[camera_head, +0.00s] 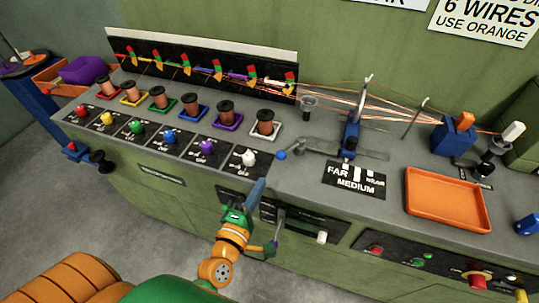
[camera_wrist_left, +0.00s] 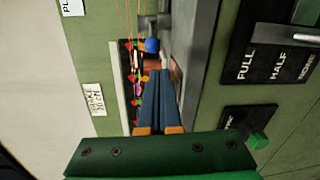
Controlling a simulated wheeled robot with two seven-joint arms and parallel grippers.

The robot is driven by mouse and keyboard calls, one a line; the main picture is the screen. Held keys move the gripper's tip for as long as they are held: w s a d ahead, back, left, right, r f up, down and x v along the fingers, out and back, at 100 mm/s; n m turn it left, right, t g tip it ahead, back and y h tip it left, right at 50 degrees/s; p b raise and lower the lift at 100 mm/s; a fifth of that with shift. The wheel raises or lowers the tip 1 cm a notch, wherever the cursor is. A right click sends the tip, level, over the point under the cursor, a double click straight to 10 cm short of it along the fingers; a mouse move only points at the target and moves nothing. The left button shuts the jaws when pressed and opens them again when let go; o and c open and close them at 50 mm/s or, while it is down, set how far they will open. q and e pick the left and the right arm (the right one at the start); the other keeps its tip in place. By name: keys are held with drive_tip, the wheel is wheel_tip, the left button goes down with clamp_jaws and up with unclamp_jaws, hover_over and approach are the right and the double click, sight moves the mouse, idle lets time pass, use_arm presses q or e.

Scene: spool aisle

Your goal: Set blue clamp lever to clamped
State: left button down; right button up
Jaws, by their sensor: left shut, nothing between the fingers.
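A lever with a round blue knob (camera_head: 281,155) lies low over the bench top, its grey arm running right towards an upright blue block (camera_head: 350,137). The knob also shows in the left wrist view (camera_wrist_left: 152,46), beyond the fingertips. My left gripper (camera_head: 258,187) is shut and empty, with its blue fingers pointing up near the bench's front edge. It is in front of and below the knob, apart from it. In the left wrist view the fingers (camera_wrist_left: 161,75) lie together. No clamped marking is readable near the lever. My right gripper is not in view.
Several spools on coloured bases and a row of coloured knobs stand left of the lever. A FAR, MEDIUM, NEAR plate (camera_head: 354,180) lies to its right, then an orange tray (camera_head: 449,226). A handle with a white grip (camera_head: 322,237) sticks out from the front panel.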

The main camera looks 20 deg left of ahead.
sight(269, 166)
use_arm(q)
drive_tip(key=shift+a+r+n+y, duration=0.3)
drive_tip(key=shift+a+n, duration=0.1)
drive_tip(key=shift+n, duration=0.2)
drive_tip(key=w, duration=1)
drive_tip(key=shift+a+f, duration=0.15)
drive_tip(key=shift+f, duration=0.2)
